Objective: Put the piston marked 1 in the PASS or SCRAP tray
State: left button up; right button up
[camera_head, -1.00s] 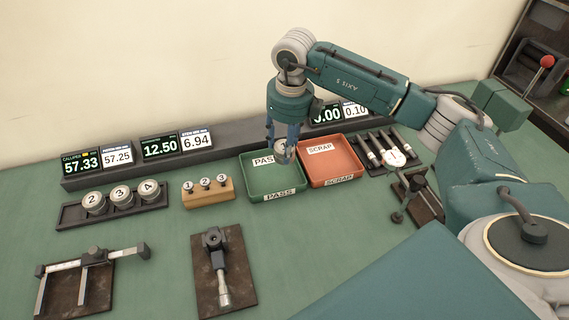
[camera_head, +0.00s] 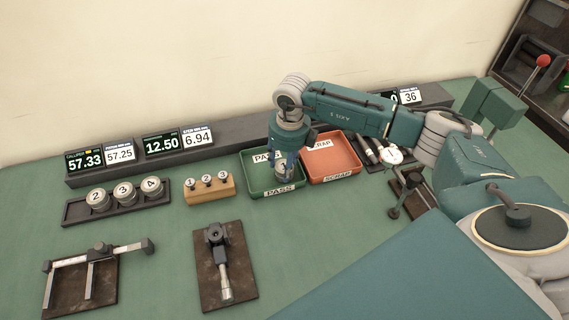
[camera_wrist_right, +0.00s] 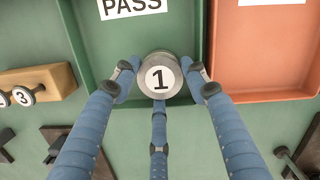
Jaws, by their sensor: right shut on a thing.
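The piston marked 1 (camera_wrist_right: 159,76) is a round metal piece with a white numbered top. My right gripper (camera_wrist_right: 160,80) is shut on it, its blue fingers around its sides. In the head view my right gripper (camera_head: 287,165) points down over the green PASS tray (camera_head: 256,184), and the piston (camera_head: 283,168) shows between its fingers. I cannot tell whether the piston touches the tray floor. The orange-red SCRAP tray (camera_head: 348,162) stands directly to the right of the PASS tray. My left gripper is not in view.
A rack (camera_head: 74,212) holds pistons 2, 3 and 4 at left. A wooden block (camera_head: 208,192) with small numbered parts stands left of the PASS tray. A caliper (camera_head: 95,262) and another gauge (camera_head: 222,270) lie in front. Displays line the back.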

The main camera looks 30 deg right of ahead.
jog(key=o, duration=1.1)
jog(key=shift+c, duration=0.2)
jog(key=shift+r, duration=0.35)
notch_tip(320, 180, up, 11)
jog(key=s+b, duration=0.1)
jog(key=b, duration=0.2)
jog(key=shift+s+r, duration=0.2)
